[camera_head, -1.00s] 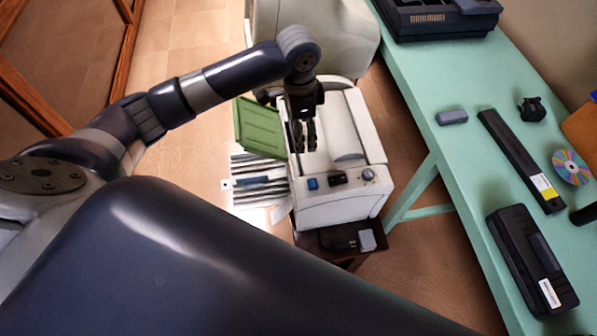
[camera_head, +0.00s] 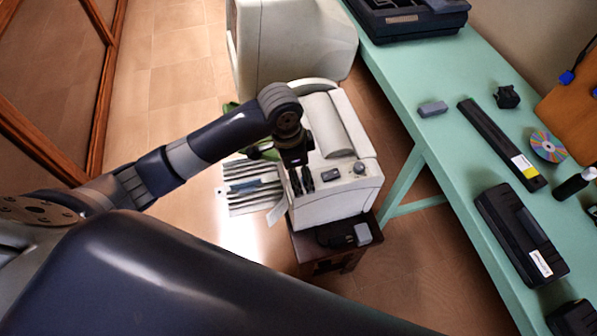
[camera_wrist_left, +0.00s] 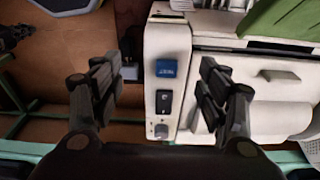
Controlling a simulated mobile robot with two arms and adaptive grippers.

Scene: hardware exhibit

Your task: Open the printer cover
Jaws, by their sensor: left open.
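The white printer (camera_head: 340,207) stands upright on a small dark stand (camera_head: 335,258). A long rounded white part (camera_head: 328,125) lies along its top, and a dark button (camera_head: 330,175) and a round knob (camera_head: 359,168) sit near its front edge. My left gripper (camera_head: 302,182) is open and empty above the front left of the printer and hides part of it. In the left wrist view, the fingers of my left gripper (camera_wrist_left: 157,82) flank a control strip with a blue button (camera_wrist_left: 167,68). A white panel with a raised tab (camera_wrist_left: 280,76) lies beside the strip.
A green table (camera_head: 425,160) runs along the right with a disc (camera_head: 548,146), a long black bar (camera_head: 500,143) and a black cartridge (camera_head: 520,235). A larger beige machine (camera_head: 290,45) stands behind the printer. A green panel (camera_wrist_left: 285,20) shows beside the printer.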

